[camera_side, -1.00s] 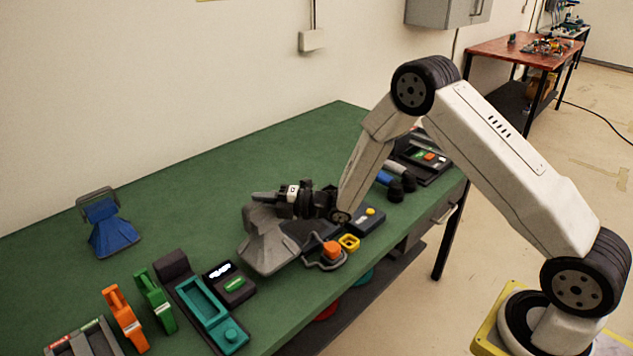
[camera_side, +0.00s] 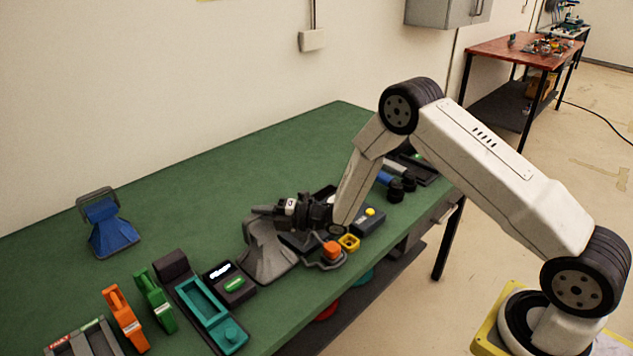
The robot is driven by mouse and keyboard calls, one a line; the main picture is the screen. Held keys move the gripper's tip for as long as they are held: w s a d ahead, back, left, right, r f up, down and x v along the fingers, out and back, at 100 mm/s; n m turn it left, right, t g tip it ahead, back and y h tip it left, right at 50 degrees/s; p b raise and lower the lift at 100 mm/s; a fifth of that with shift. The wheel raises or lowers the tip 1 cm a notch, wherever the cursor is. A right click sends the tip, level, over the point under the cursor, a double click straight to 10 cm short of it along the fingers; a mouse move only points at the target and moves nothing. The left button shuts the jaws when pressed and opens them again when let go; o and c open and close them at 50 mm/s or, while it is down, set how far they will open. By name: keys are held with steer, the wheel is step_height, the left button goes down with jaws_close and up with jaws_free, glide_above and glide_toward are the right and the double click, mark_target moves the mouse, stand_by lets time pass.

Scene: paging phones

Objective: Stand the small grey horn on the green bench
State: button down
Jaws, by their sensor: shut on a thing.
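The small grey horn (camera_side: 267,258) is at the front middle of the green bench (camera_side: 290,150), wide flared end down and roughly upright. My gripper (camera_side: 265,212) reaches in from the right and is shut on its upper part, which the fingers partly hide. The horn's lower edge is at or very near the bench top; I cannot tell if it touches.
A blue horn (camera_side: 112,232) stands at the back left. Close by the grey horn are a dark device with a green button (camera_side: 233,285), a teal tray (camera_side: 203,303) and an orange-knobbed part (camera_side: 332,250). The bench's back middle is clear.

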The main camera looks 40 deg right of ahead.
steer(key=shift+f, duration=0.1)
steer(key=c, duration=0.8)
jaws_free()
steer(key=shift+o, duration=0.2)
steer(key=shift+s+d, duration=0.1)
steer(key=shift+s, duration=0.05)
steer(key=v, duration=1.1)
steer(key=shift+s+d, duration=0.2)
steer(key=shift+s, duration=0.05)
steer(key=shift+w, duration=0.1)
